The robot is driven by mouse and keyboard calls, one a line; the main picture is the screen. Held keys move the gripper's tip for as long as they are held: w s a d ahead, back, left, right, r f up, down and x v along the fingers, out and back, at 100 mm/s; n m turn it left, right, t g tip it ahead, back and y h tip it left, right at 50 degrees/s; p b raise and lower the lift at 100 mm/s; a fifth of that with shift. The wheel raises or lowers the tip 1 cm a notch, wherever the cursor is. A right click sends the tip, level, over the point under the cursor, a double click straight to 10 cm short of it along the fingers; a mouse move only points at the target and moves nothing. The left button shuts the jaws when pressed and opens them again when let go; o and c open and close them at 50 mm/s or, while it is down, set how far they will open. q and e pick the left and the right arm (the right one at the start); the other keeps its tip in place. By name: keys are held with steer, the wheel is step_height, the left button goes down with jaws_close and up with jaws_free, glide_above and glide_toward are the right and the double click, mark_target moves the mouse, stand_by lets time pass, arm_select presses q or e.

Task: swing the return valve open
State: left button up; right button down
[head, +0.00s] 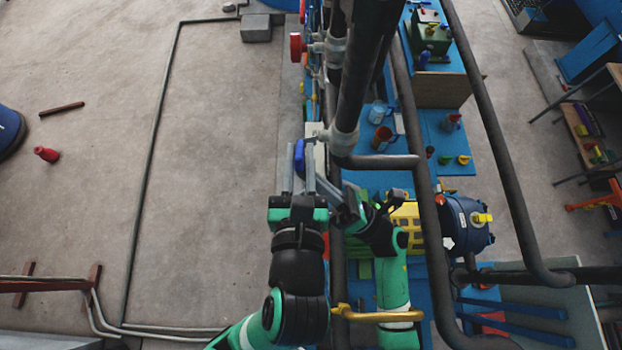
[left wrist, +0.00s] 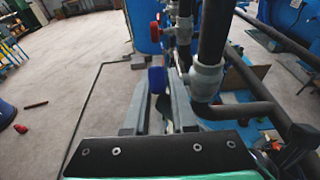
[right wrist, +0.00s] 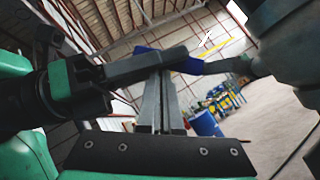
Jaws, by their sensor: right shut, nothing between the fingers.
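A blue valve handle (head: 300,160) sits at the left end of a small fitting on the white pipe joint (head: 345,141). It also shows in the left wrist view (left wrist: 157,80) and the right wrist view (right wrist: 187,64). My left gripper (head: 298,149) is open, with one finger on each side of the blue handle; I cannot tell whether they touch it. My right gripper (head: 327,186) is shut and empty, just right of and below the handle. In the right wrist view its closed fingers (right wrist: 160,78) point toward the handle, and a left-gripper finger crosses near their tips.
A red valve handle (head: 296,46) is farther up the pipe run. Dark vertical pipes (head: 364,80) stand close right of the grippers. A yellow pipe (head: 375,316) and a blue vessel (head: 468,225) are lower right.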

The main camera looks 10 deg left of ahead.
arm_select(q)
steer(key=shift+o, duration=1.4)
